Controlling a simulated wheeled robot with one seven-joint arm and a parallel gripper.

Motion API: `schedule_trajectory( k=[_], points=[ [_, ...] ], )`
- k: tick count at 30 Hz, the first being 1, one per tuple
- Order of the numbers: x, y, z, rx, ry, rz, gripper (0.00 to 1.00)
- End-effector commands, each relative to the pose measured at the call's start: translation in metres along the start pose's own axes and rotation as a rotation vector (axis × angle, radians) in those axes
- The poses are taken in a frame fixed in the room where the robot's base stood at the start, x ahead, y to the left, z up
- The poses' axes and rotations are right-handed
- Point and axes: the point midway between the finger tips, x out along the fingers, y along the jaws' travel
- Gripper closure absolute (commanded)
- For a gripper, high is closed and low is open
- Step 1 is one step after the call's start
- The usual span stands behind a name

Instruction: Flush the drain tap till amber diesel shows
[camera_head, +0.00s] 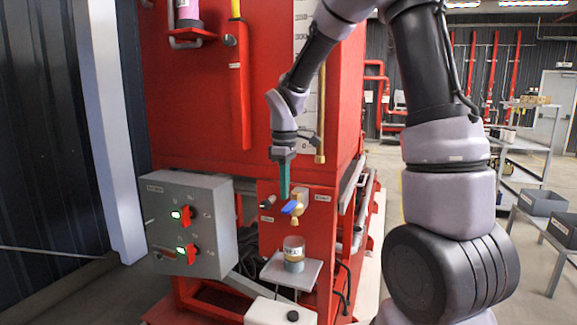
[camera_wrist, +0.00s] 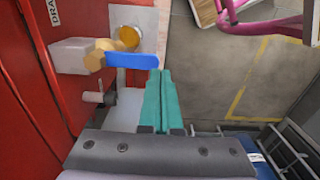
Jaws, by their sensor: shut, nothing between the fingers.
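The drain tap (camera_head: 297,209) is a brass fitting on the red panel, with a blue lever (camera_head: 290,207). In the wrist view the brass tap body (camera_wrist: 97,57) is at upper left and the blue lever (camera_wrist: 132,61) extends right from it. My gripper (camera_head: 284,195) points down with its teal fingers together, just above the lever. In the wrist view the fingertips (camera_wrist: 160,73) are close to the lever's free end; I cannot tell whether they touch it.
A grey control box (camera_head: 190,225) with red switches and green lights is left of the tap. A white container (camera_head: 280,313) sits below the shelf. A yellow pipe (camera_head: 321,115) hangs above right. Grey bins (camera_head: 543,203) stand on a rack at far right.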

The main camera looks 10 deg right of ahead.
Motion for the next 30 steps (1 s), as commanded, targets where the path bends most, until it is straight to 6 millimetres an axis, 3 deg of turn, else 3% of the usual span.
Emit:
schedule_trajectory(
  k=[6,12,18,30],
  points=[
    [-0.052,-0.006,0.0,0.001,0.004,0.004,1.0],
    [-0.081,-0.011,0.001,0.002,0.002,0.002,1.0],
    [-0.091,-0.013,0.001,0.001,0.0,0.0,1.0],
    [-0.091,-0.013,0.001,0.001,0.0,0.0,1.0]
  ],
)
